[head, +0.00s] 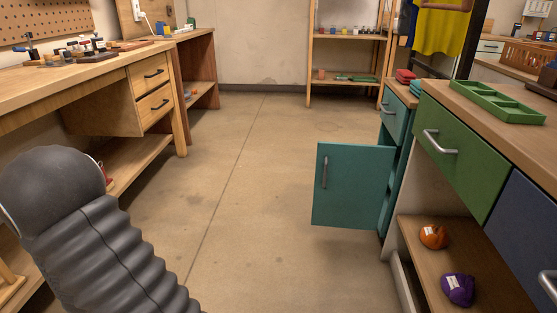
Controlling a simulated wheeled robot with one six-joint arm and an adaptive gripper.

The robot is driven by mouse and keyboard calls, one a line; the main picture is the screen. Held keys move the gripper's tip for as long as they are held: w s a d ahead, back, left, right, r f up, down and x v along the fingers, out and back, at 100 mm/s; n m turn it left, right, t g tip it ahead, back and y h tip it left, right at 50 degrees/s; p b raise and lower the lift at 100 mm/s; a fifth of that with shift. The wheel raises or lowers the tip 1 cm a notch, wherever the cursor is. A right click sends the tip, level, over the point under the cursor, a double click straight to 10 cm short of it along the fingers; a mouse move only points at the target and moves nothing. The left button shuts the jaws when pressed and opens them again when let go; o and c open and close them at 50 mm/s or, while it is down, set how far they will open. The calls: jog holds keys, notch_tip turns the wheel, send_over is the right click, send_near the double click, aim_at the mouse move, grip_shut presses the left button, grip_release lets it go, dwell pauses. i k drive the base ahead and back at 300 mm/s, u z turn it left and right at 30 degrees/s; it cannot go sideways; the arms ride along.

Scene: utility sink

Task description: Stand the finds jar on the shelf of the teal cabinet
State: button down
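A teal drawer (394,113) above the door is shut. The door and the narrow viewing angle hide most of the inside, so I cannot make out the shelf well. I cannot pick out the finds jar in this view. My ribbed dark grey arm fills the lower left. My gripper is not in view.
A wooden workbench (80,72) with small bottles runs along the left. A shelf rack (347,42) stands at the back. The middle floor is clear.

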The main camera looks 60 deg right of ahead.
aim_at(396, 166)
jog(key=z, duration=0.85)
jog(key=i, duration=1.05)
jog(key=z, duration=1.6)
jog(key=i, duration=1.7)
jog(key=z, duration=0.8)
